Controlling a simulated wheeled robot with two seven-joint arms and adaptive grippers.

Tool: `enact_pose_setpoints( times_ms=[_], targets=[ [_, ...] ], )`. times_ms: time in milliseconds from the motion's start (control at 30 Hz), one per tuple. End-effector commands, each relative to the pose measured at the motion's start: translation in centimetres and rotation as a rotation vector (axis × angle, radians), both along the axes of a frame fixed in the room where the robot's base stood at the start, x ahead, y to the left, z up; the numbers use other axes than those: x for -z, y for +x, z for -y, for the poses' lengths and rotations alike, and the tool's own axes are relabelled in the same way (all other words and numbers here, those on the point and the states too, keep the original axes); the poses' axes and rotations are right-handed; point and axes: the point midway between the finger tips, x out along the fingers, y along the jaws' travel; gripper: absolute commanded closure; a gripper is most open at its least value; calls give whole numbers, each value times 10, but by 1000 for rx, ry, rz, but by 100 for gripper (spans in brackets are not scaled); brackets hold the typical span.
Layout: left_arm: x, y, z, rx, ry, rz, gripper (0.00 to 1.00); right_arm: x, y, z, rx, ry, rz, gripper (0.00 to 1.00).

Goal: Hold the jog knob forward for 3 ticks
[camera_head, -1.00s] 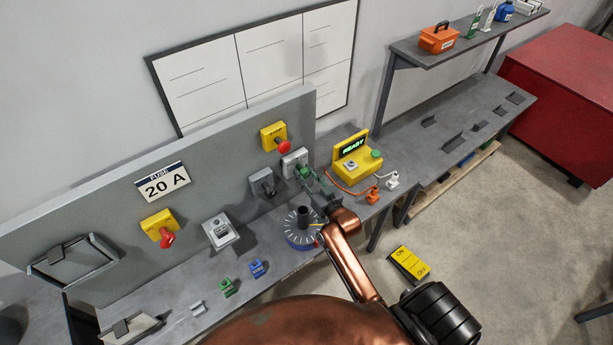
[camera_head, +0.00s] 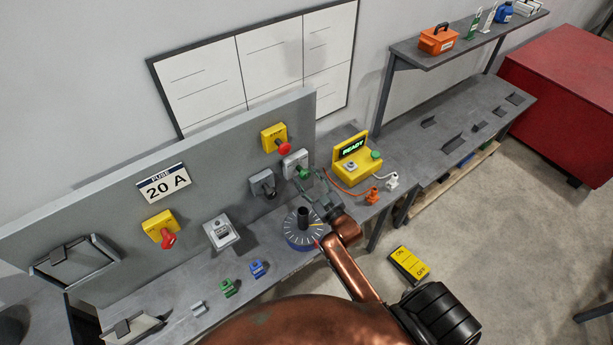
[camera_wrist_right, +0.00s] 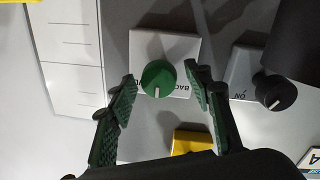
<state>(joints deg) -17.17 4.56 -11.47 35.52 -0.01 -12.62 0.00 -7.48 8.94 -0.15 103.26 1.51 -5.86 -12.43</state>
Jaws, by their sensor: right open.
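The jog knob is a round green knob (camera_head: 303,173) on a light box (camera_head: 295,161) at the right end of the grey panel. In the right wrist view the green knob (camera_wrist_right: 158,77) sits on its pale plate (camera_wrist_right: 178,50), with its white mark toward the bottom of the picture. The word on the plate is partly hidden, but "BAC" shows. My right gripper (camera_head: 311,178) is open in front of the knob. In the wrist view its green-padded fingers (camera_wrist_right: 160,82) are spread on either side of the knob, with gaps showing. My left gripper is not in view.
A dark rotary switch (camera_head: 263,184) is beside the knob box, and a red stop button (camera_head: 284,146) is above it. A yellow unit (camera_head: 357,160) reading READY stands to the right. A blue dial with a dark post (camera_head: 301,232) stands below my gripper.

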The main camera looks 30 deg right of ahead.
Motion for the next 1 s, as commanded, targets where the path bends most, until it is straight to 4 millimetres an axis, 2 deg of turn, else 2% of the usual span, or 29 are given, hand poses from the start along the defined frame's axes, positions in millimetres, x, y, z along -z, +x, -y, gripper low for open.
enact_pose_setpoints(
  times_ms=[500,1000],
  targets=[
    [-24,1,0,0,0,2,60,-2,-48,-1,0,0,1,53],
    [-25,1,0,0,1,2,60,-1,-53,-1,0,0,1,53]
  ],
)
